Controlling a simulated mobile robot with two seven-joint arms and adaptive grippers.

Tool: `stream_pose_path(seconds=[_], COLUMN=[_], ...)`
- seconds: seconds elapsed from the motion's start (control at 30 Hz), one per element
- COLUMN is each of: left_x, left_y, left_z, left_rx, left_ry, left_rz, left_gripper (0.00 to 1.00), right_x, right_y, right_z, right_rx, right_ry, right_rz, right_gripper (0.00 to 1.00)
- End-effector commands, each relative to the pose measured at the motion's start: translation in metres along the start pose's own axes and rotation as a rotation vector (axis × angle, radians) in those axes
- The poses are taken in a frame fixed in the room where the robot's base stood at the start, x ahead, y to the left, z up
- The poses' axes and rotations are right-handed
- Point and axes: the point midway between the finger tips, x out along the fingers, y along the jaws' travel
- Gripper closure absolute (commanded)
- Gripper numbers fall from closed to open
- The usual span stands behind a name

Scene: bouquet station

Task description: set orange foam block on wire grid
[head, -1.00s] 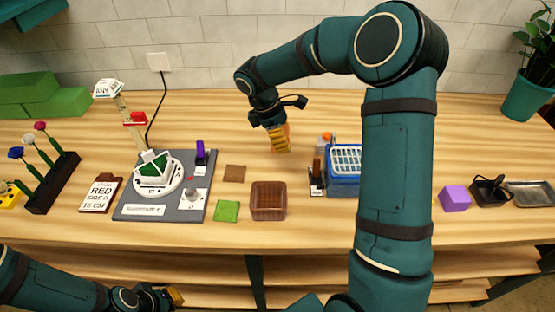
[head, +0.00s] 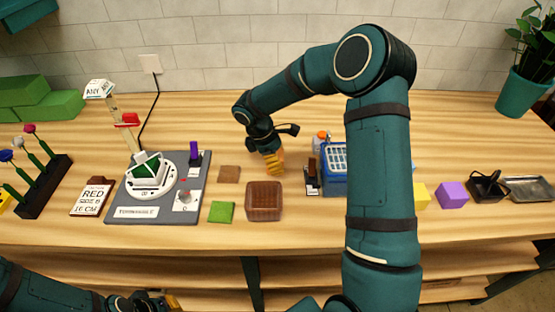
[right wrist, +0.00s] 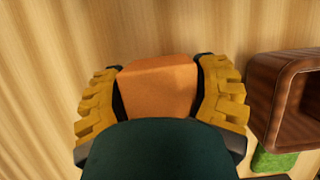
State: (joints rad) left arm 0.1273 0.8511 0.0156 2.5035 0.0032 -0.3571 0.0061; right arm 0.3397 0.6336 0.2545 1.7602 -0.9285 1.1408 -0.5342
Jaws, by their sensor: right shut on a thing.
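The orange foam block (right wrist: 160,85) is between the yellow ridged fingers of my right gripper (right wrist: 161,95), which is shut on it. In the head view my right gripper (head: 273,163) points down over the table, behind the brown basket; there its fingers mostly hide the block. A white wire grid (head: 338,156) tops the blue bin to the right of this gripper, partly hidden by my right arm. My left gripper (head: 162,302) is at the bottom edge of the head view, partly cut off; its opening is unclear.
The brown basket (head: 264,187) stands in front of my right gripper. A dark brown upright item (head: 312,172) stands left of the blue bin (head: 335,183). Brown (head: 229,174) and green (head: 221,212) squares lie left of the basket.

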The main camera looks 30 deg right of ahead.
Motion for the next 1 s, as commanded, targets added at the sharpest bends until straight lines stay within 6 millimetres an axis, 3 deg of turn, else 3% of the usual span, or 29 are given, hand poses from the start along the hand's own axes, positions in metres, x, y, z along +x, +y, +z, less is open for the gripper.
stream_pose_path(seconds=[0.03,0.1,0.4,0.53,1.0], left_x=[0.001,0.001,0.0,-0.002,-0.014], left_y=[0.0,0.0,0.0,0.001,0.005], left_z=[0.0,0.0,0.0,-0.001,-0.007], left_rx=[0.0,0.0,0.0,0.0,-0.004], left_ry=[-0.001,-0.001,0.0,0.002,0.014], left_rz=[0.0,0.0,0.0,0.0,-0.001], left_gripper=[1.0,1.0,1.0,1.0,1.0], right_x=[0.001,0.001,0.0,-0.01,-0.099], right_y=[0.0,0.0,0.0,0.0,0.001], right_z=[-0.001,-0.001,0.0,0.001,0.001], right_rx=[-0.001,-0.001,0.0,-0.001,0.0], right_ry=[0.0,0.0,0.0,0.001,0.001], right_rz=[0.0,0.0,0.0,0.002,0.003], right_gripper=[0.25,0.01,0.0,0.0,0.0])
